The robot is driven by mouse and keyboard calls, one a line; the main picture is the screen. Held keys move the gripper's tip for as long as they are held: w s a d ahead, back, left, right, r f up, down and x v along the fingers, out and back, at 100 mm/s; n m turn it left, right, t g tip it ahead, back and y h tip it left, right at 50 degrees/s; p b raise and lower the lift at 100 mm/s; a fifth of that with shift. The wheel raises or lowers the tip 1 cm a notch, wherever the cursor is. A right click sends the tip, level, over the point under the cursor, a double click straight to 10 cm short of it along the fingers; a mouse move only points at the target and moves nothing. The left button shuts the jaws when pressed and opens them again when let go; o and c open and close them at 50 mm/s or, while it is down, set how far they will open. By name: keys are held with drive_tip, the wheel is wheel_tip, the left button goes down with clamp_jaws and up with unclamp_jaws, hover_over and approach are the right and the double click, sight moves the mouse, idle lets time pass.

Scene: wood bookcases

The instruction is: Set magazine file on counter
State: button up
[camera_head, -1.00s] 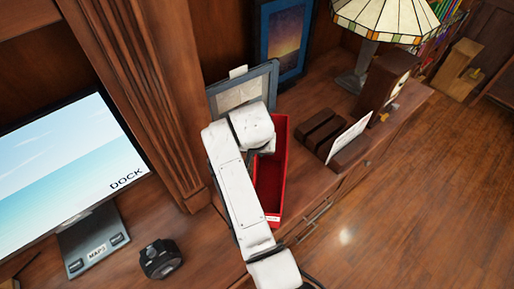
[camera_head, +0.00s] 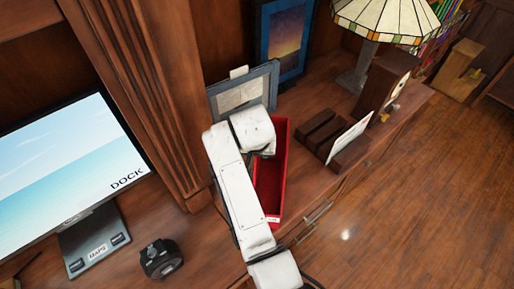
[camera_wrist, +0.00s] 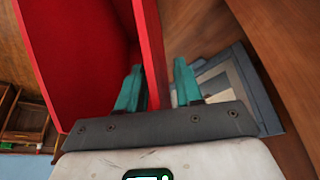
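A red magazine file (camera_head: 270,190), open at the top, stands on the wooden counter (camera_head: 310,180) beside a framed picture, with a small white label at its near end. My white arm covers its left part and hides the gripper in the head view. In the wrist view, my gripper (camera_wrist: 158,85) has its two teal fingers apart, on either side of one red wall of the file (camera_wrist: 150,50). The left finger is on the inner side and the right finger on the outer side. I see no clear grip on the wall.
A grey framed picture (camera_head: 243,90) stands behind the file. A dark wooden holder (camera_head: 322,132) with a white card, a clock (camera_head: 382,85) and a lamp (camera_head: 385,18) stand to the right. A monitor (camera_head: 75,170) and a black device (camera_head: 161,258) are left.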

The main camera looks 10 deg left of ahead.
drive_tip(key=b+v, duration=0.1)
drive_tip(key=v, duration=1.1)
